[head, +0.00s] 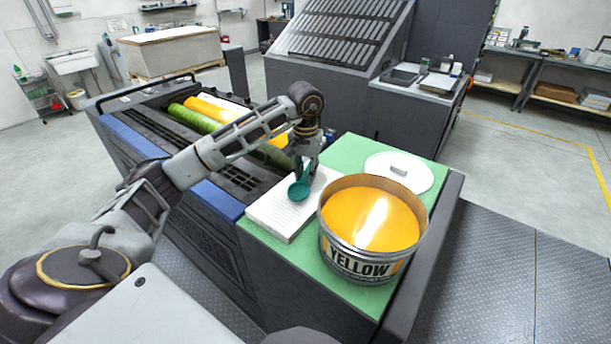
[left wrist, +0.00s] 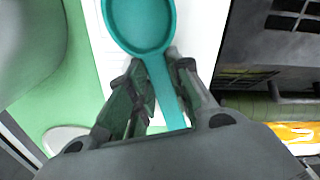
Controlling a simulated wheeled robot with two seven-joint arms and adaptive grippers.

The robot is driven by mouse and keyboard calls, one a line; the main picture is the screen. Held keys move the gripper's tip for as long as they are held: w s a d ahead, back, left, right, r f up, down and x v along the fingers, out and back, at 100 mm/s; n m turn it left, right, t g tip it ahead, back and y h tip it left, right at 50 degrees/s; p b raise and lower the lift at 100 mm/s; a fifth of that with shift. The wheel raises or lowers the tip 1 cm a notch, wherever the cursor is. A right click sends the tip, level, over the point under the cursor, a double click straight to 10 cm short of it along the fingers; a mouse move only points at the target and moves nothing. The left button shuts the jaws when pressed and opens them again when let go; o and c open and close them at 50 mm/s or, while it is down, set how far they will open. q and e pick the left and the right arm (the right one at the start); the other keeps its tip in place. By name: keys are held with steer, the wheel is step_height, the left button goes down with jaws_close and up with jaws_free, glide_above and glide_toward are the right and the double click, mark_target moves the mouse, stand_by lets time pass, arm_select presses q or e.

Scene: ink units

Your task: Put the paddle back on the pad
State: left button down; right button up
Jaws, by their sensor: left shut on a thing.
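The teal paddle (head: 299,189) has a round, shallow bowl and a straight handle. It is over the white pad (head: 290,211), which lies on the green top beside the ink can. In the left wrist view the paddle (left wrist: 140,22) has its bowl at the top, with the white pad (left wrist: 98,50) behind it. My left gripper (head: 306,172) is shut on the paddle's handle; its fingers (left wrist: 160,85) sit on both sides of the handle. I cannot tell whether the bowl touches the pad. My right gripper is not in view.
An open can of yellow ink (head: 370,262) stands close to the right of the pad. A round white lid (head: 425,180) lies behind it on the green top (head: 345,150). Ink rollers (head: 195,118) and the press are at the left.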

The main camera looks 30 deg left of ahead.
arm_select(q)
steer(key=shift+f, duration=0.5)
steer(key=shift+f, duration=0.1)
steer(key=c, duration=1.3)
jaws_free()
steer(key=shift+r+b, duration=0.3)
steer(key=shift+r, duration=2.9)
steer(key=shift+r+p, duration=0.6)
steer(key=shift+r, duration=2.3)
